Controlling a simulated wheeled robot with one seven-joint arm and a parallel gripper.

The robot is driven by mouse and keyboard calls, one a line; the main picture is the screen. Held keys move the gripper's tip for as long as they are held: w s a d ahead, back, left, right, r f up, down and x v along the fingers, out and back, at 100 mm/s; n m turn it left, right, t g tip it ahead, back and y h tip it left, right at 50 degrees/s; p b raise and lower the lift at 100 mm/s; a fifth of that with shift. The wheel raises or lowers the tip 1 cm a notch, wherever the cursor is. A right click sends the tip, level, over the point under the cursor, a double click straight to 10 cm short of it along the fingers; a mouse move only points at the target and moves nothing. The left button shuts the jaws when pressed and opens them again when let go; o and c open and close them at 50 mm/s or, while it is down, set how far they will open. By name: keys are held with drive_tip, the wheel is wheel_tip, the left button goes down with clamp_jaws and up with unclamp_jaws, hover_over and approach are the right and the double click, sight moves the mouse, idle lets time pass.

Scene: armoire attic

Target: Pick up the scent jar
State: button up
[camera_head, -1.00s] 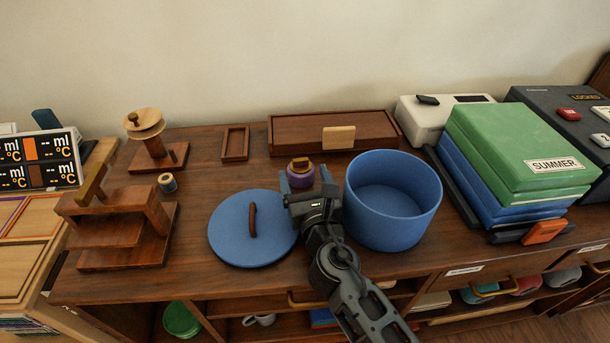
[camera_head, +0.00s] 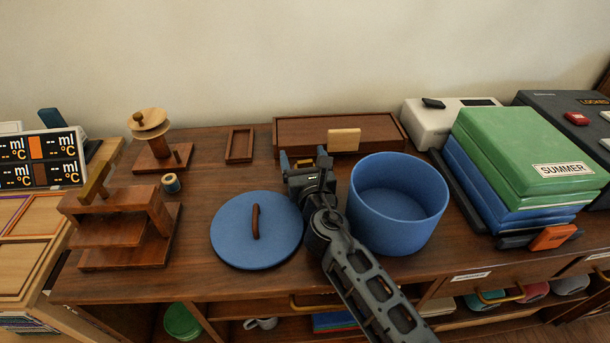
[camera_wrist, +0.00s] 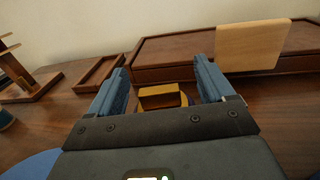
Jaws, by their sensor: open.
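The scent jar shows in the wrist view as a wooden knob on a gold-brown lid (camera_wrist: 160,97), between the fingers of my gripper (camera_wrist: 161,75). The blue fingers are open, one on each side of the lid, with gaps showing. I cannot tell how deep the fingers reach around the body.
A blue round lid (camera_head: 240,240) lies left of my gripper, and an open blue pot (camera_head: 398,240) stands close on the right. A long wooden box (camera_head: 300,130) with a pale tab is just behind. A small wooden tray (camera_head: 239,145) is at back left.

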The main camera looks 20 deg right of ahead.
drive_tip(key=shift+c, duration=0.5)
drive_tip(key=c, duration=1.2)
drive_tip(key=shift+r, duration=0.1)
